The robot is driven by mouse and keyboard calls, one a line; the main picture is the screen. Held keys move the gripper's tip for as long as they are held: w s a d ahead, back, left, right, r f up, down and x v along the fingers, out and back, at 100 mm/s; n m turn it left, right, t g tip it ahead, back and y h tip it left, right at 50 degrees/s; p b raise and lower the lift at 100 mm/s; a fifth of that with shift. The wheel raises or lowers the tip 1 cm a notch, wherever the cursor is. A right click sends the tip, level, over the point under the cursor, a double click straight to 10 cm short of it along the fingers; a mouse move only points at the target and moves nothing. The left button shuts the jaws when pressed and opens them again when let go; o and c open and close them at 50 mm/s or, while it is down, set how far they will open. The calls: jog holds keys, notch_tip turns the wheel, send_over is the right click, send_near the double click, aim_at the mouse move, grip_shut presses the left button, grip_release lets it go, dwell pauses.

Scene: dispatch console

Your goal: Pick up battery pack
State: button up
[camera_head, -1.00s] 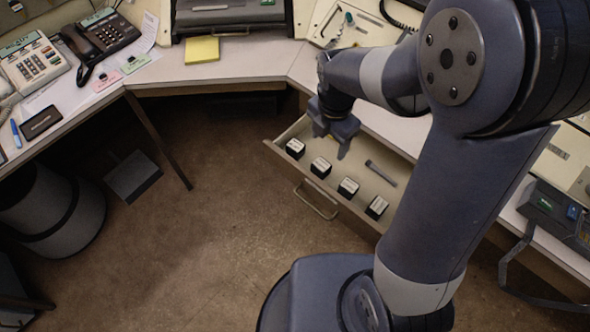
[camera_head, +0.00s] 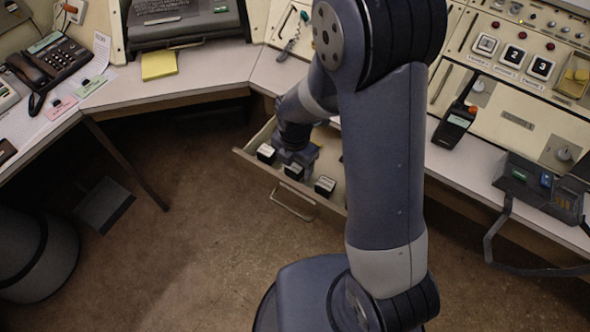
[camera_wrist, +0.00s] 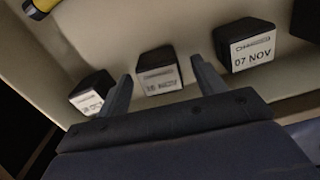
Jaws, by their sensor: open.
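Black battery packs with white labels stand in a row in the open drawer (camera_head: 243,153). In the head view I see a left pack (camera_head: 266,153), a middle pack (camera_head: 293,172) and a right pack (camera_head: 325,186). My gripper (camera_wrist: 161,70) is open and empty, low over the drawer. In the wrist view its fingers point at the middle pack (camera_wrist: 158,73), which shows between the fingertips; contact cannot be told. The left pack (camera_wrist: 92,92) is outside the left finger. Another pack (camera_wrist: 246,46), labelled "CHARGED 07 NOV", is right of the right finger.
A yellow and black object (camera_wrist: 40,8) lies in the drawer. A dark pack edge (camera_wrist: 307,20) shows at the far right. The desk (camera_head: 210,70) and console (camera_head: 515,60) surround the drawer. The floor in front is clear.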

jog(key=shift+c, duration=0.5)
jog(key=c, duration=1.1)
